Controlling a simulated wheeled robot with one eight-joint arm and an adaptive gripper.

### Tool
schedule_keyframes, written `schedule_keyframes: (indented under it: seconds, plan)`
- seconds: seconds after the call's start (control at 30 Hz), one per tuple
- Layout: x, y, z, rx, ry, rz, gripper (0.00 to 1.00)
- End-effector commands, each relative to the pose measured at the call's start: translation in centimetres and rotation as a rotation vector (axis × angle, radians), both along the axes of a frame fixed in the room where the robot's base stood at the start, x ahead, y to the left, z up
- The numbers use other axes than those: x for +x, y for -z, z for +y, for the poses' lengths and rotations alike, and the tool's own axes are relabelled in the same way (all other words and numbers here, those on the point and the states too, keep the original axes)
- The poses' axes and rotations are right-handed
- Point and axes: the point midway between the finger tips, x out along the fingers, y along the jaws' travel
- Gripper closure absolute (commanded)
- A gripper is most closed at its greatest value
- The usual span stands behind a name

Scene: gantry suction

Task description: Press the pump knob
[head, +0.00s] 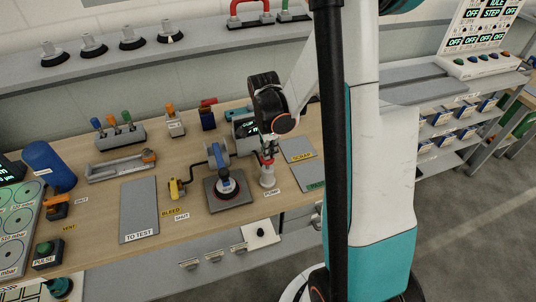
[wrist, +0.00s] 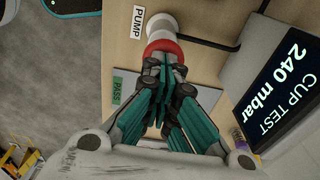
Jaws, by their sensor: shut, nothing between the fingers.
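The pump (head: 267,178) is a pale upright cylinder with a red knob (head: 266,160) on top, standing on the wooden bench beside the PUMP label (head: 272,192). My gripper (head: 268,147) is shut and empty, pointing down right over the knob. In the wrist view my closed fingertips (wrist: 166,62) overlap the red knob (wrist: 165,46), and the pale pump body (wrist: 162,25) shows beyond them. The fingers hide part of the knob, so I cannot tell whether they touch it or how far down it is.
A display (wrist: 280,85) reads CUP TEST 240 mbar. Left of the pump stands a blue-handled suction cup (head: 225,183) on a dark plate, with a yellow bleed valve (head: 176,189) farther left. Grey SCRAP (head: 297,150) and PASS pads lie right. The TO TEST pad (head: 139,208) is bare.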

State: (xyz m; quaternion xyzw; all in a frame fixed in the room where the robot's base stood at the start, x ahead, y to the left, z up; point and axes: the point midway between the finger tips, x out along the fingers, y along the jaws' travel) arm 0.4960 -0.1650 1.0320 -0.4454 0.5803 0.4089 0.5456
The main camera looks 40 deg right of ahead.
Motion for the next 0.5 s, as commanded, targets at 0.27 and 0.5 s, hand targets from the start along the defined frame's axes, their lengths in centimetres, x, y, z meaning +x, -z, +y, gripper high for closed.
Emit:
schedule_keyframes:
  seconds: [0.27,0.5]
  plan:
    - [0.1,-6.5,-0.1,0.001,-0.003,0.0,1.0]
    - [0.1,-10.2,0.1,0.001,-0.002,0.0,1.0]
